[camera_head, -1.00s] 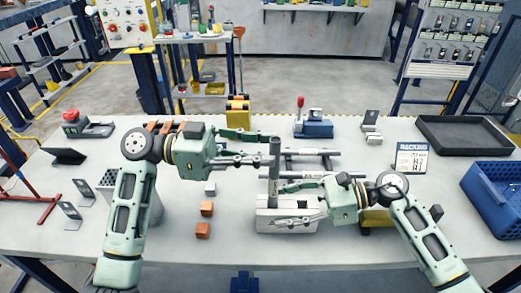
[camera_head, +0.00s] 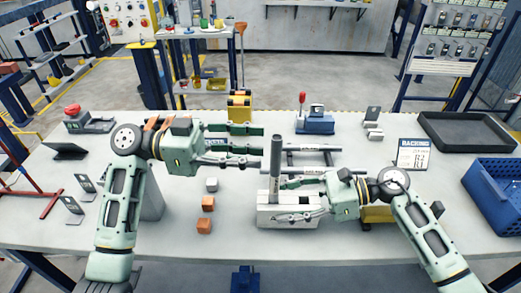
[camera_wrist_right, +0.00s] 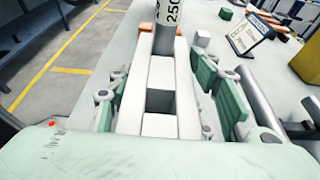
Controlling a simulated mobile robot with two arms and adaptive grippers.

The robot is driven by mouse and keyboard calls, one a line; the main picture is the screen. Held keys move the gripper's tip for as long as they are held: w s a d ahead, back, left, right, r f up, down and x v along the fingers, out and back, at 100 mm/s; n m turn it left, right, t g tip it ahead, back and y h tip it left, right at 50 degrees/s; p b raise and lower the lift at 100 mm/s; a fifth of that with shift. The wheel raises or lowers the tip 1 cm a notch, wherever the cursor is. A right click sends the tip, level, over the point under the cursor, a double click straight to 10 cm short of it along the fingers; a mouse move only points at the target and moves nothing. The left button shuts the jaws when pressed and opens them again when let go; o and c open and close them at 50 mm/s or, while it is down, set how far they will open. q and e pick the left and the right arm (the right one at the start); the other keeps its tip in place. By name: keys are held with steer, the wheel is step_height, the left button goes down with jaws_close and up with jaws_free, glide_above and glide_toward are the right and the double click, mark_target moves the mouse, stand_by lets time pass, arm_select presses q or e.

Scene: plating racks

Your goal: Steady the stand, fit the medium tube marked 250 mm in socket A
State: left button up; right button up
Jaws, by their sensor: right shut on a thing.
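The white stand (camera_head: 301,216) is on the table. My right gripper (camera_head: 285,200) is shut on it, with its fingers along both sides in the right wrist view (camera_wrist_right: 165,95). A grey tube (camera_head: 276,165) rises roughly upright from the stand's left end; in the right wrist view it is at the far socket, and its white label (camera_wrist_right: 172,12) reads "250". Whether it is fully seated cannot be told. A nearer square socket (camera_wrist_right: 160,101) is empty; no socket letter is readable. My left gripper (camera_head: 263,146) is open and empty, just left of the tube's upper part.
Two more grey tubes, one farther back (camera_head: 312,148) and one nearer (camera_head: 314,170), lie behind the stand. Orange blocks (camera_head: 206,204) and a light grey block (camera_head: 212,185) are to its left. A sign (camera_head: 413,155), blue crate (camera_head: 497,198) and black tray (camera_head: 470,132) are at right.

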arm_select(q)
steer(key=shift+w+a, duration=0.2)
steer(key=shift+a, duration=2.15)
arm_select(e)
steer(key=o, duration=1.4)
